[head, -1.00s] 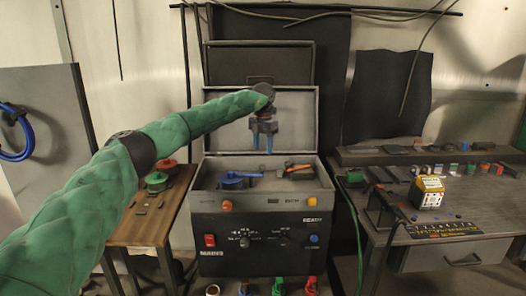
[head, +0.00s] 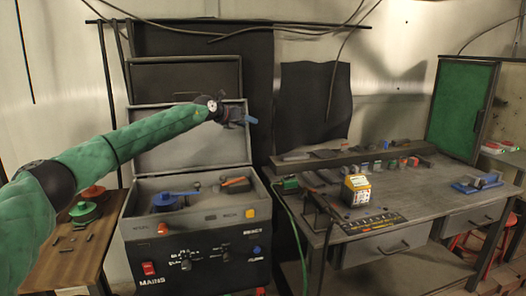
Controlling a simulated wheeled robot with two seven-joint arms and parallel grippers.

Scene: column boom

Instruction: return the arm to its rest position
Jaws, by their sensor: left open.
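My left arm, in a green sleeve, reaches in from the left of the head view. Its gripper (head: 249,119) is in the air in front of the open lid of the black console, above the console's tray. Its blue fingertips point right, and the jaws are open with nothing seen between them. My right gripper is not in the view.
The black console (head: 205,262) has a blue-handled part (head: 167,201) and an orange-handled part (head: 235,183) in its tray. A wooden table (head: 62,262) stands at left. The grey workbench (head: 425,208) at right holds a yellow-white box (head: 356,190) and a blue vise-like tool (head: 477,184).

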